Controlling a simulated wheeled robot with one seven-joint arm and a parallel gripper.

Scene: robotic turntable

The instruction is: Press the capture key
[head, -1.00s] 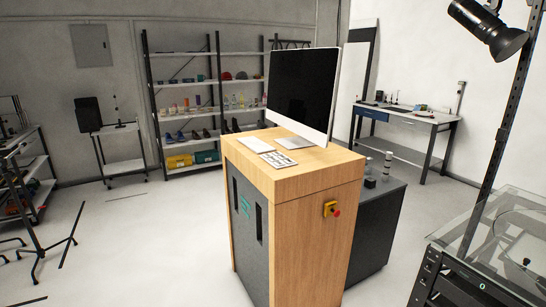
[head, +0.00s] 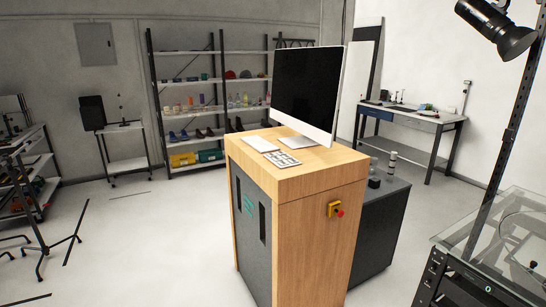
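A small light keypad with several keys (head: 282,158) lies on top of the wooden desk cabinet (head: 305,183), near its front edge. Which of its keys is the capture key is too small to tell. My gripper is not in view.
A dark low cabinet (head: 382,225) stands behind right. A glass-topped turntable frame (head: 500,245) with a lamp (head: 497,30) is at right. Open floor (head: 150,240) lies left.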

